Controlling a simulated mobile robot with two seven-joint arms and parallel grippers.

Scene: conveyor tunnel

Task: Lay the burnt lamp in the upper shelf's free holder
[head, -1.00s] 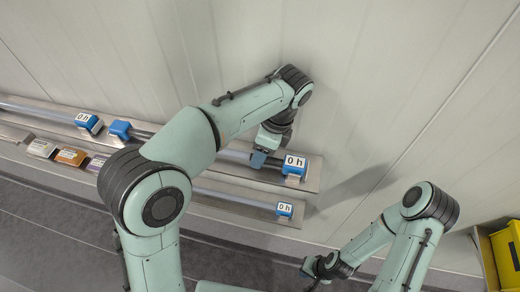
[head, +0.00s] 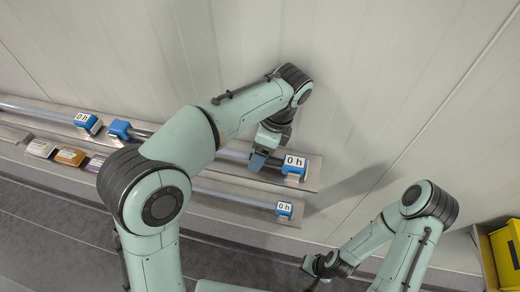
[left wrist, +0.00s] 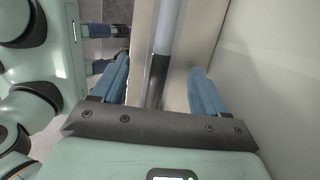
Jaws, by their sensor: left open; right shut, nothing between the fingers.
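The burnt lamp (head: 237,154), a pale tube with blackened ends, lies along the right part of the upper shelf (head: 312,178). It runs between a blue holder (head: 119,129) and the right-end blue holder marked "0 h" (head: 293,164); my left arm hides its middle. My left gripper (head: 260,161) is open at the lamp's right end, just left of that holder. In the left wrist view, its blue fingers (left wrist: 160,65) stand either side of the lamp's dark end (left wrist: 158,78), with gaps visible. My right gripper (head: 316,267) is shut and empty, low and away from the shelves.
Another pale tube (head: 40,108) lies on the upper shelf's left part, ending at a "0 h" holder (head: 87,122). A lower shelf has a "0 h" holder (head: 284,209) at its right end. Small labelled blocks (head: 70,156) sit at left. A yellow bin (head: 507,255) stands far right.

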